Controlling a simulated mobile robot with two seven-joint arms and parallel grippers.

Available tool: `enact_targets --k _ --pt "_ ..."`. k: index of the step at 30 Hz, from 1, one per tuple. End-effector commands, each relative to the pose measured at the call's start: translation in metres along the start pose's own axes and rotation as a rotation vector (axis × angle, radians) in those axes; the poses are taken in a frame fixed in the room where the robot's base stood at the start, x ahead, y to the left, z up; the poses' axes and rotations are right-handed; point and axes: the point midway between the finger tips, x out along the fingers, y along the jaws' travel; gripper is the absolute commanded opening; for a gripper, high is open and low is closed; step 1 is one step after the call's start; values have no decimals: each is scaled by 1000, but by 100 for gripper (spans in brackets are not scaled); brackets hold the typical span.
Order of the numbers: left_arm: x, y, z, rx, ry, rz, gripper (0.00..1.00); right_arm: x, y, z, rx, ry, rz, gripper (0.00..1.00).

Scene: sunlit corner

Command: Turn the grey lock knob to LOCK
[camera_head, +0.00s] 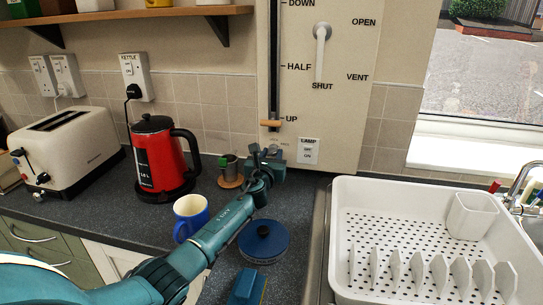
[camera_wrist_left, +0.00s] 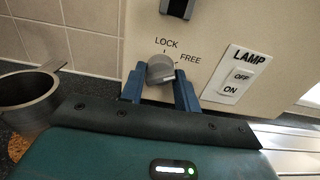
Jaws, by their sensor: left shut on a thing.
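The grey lock knob (camera_wrist_left: 160,69) is on the cream panel (camera_wrist_left: 215,25) in the left wrist view, with LOCK printed above it and FREE to its upper right. Its exact pointing direction is hard to tell. My left gripper (camera_wrist_left: 160,82) is shut on the knob, with one blue finger on each side. In the head view my left gripper (camera_head: 268,155) reaches the foot of the panel and covers the knob. My right gripper is not in view.
A lamp switch (camera_head: 308,150) is just right of the knob. A slider handle (camera_head: 270,123) sits at UP above it. A small metal pot (camera_head: 229,168), red kettle (camera_head: 160,165), blue mug (camera_head: 190,215) and blue round lid (camera_head: 264,241) are near my arm. A white dish rack (camera_head: 345,195) fills the right.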

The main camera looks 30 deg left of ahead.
Motion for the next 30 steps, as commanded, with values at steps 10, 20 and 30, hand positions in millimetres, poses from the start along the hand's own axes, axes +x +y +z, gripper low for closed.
enact_targets --k 10,20,30 --pt "0 0 -1 -60 0 0 9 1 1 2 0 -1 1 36" --pt "0 0 -2 -299 0 1 9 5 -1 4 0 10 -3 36" --pt "0 -1 -2 -623 0 1 9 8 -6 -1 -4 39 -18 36"
